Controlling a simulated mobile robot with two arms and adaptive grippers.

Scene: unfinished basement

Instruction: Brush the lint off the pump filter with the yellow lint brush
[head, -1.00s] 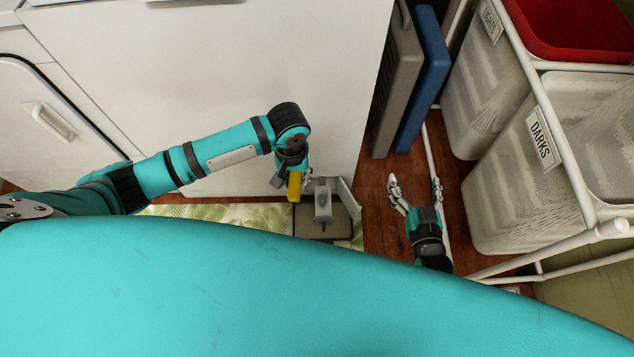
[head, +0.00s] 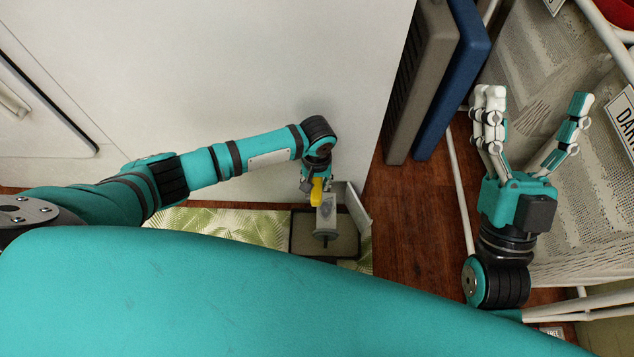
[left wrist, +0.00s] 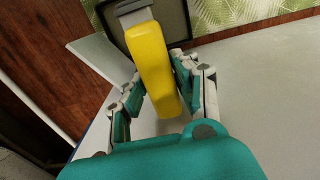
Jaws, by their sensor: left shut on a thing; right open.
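The yellow lint brush (head: 317,191) is in my left gripper (head: 311,184), whose fingers are shut around it. In the left wrist view the brush (left wrist: 153,62) stands between the fingers (left wrist: 155,88). Lint is too small to make out. My right gripper (head: 534,120) is open and empty, raised on the right in front of a hamper.
A white appliance (head: 230,75) stands behind. Grey (head: 421,80) and blue (head: 452,80) panels lean beside it. A white-framed hamper (head: 575,225) is at right.

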